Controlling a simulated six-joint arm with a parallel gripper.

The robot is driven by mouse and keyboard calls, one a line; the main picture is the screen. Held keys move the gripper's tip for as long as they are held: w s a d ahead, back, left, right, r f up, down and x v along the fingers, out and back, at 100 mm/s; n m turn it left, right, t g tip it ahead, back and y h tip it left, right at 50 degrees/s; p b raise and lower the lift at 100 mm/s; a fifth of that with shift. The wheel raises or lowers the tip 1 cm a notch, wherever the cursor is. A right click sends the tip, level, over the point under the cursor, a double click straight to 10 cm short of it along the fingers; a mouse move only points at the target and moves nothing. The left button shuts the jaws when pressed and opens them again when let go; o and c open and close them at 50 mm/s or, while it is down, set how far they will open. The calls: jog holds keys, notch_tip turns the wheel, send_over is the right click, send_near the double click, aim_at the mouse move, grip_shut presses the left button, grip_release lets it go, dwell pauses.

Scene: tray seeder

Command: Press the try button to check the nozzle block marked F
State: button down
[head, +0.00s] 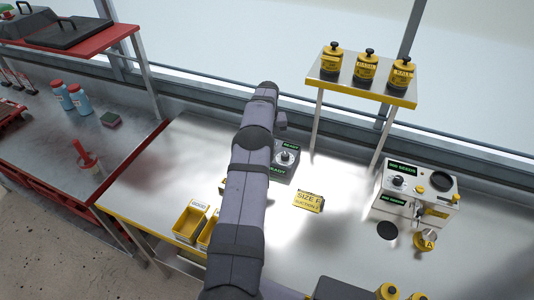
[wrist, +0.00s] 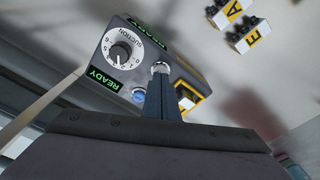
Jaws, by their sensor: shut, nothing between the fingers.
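In the wrist view a grey suction box (wrist: 112,78) carries a numbered dial (wrist: 121,54), green READY displays, a blue button (wrist: 139,95) and a round silver part (wrist: 160,67). No try label is readable. My gripper (wrist: 164,82) is shut and empty, its tips over the box by the silver part; contact cannot be told. The blue button is just left of the fingers. A yellow-and-black block (wrist: 190,96) sits at the box's right, partly hidden by my fingers, its letter unreadable. In the head view my arm covers part of the box (head: 285,172) and hides the gripper.
A yellow SIZE F card (head: 308,201) lies right of the box. Blocks marked A (wrist: 233,9) and E (wrist: 252,38) are apart from it. A seed machine (head: 412,190) stands at right, a shelf with yellow pots (head: 360,87) behind. Yellow bins (head: 190,222) stand at front left.

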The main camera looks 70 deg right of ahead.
jog(key=shift+f+b, duration=0.55)
jog(key=shift+f, duration=0.2)
dwell(0.4)
jog(key=shift+r, duration=0.1)
notch_tip(320, 180, up, 8)
jog(key=p, duration=0.5)
dwell(0.7)
dwell(0.3)
